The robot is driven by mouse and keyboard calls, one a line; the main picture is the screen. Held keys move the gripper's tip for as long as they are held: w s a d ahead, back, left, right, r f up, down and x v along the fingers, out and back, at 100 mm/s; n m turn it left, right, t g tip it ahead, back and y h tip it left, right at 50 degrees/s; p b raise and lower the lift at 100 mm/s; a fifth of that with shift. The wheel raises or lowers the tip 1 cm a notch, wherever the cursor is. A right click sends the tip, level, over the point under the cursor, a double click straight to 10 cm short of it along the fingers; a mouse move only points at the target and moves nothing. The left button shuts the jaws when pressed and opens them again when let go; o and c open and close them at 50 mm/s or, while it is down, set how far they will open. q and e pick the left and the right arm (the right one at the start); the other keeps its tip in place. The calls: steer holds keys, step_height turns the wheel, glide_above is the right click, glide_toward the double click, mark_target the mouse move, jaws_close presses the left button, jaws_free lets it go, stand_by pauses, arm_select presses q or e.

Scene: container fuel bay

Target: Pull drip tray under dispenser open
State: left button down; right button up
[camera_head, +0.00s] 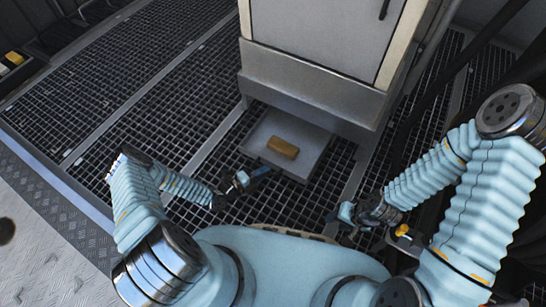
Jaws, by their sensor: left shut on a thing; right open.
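The drip tray (312,147) is a flat grey tray on the grated floor under the dispenser (315,80). Its front part sticks out from under the dispenser's metal base, and its back part is hidden there. A brown block (283,147) lies in the tray. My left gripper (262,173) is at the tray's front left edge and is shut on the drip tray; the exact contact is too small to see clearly. My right gripper (336,214) is open and empty, in front of the tray and to its right, apart from it.
Black floor grating (155,88) with metal strips surrounds the dispenser. A dark hose (447,82) hangs at the right of the dispenser. A small yellow thing (14,57) is at the far left. The grating left of the tray is mostly clear.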

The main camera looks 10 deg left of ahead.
arm_select(q)
steer(key=shift+s+a+r+p, duration=0.1)
steer(key=shift+s+a, duration=0.15)
steer(key=shift+s, duration=0.45)
steer(key=shift+s+a+p, duration=0.1)
steer(key=shift+s+a, duration=0.15)
steer(key=shift+s, duration=0.45)
steer(key=shift+s+a+r+p, duration=0.1)
steer(key=shift+s+a, duration=0.15)
steer(key=shift+s, duration=0.45)
steer(key=c, duration=1.2)
jaws_free()
steer(key=shift+f, duration=0.1)
steer(key=shift+o, duration=0.2)
steer(key=v, duration=1.3)
steer(key=shift+s+a+r+p, duration=0.2)
steer(key=shift+s+p, duration=0.1)
steer(key=shift+p, duration=0.05)
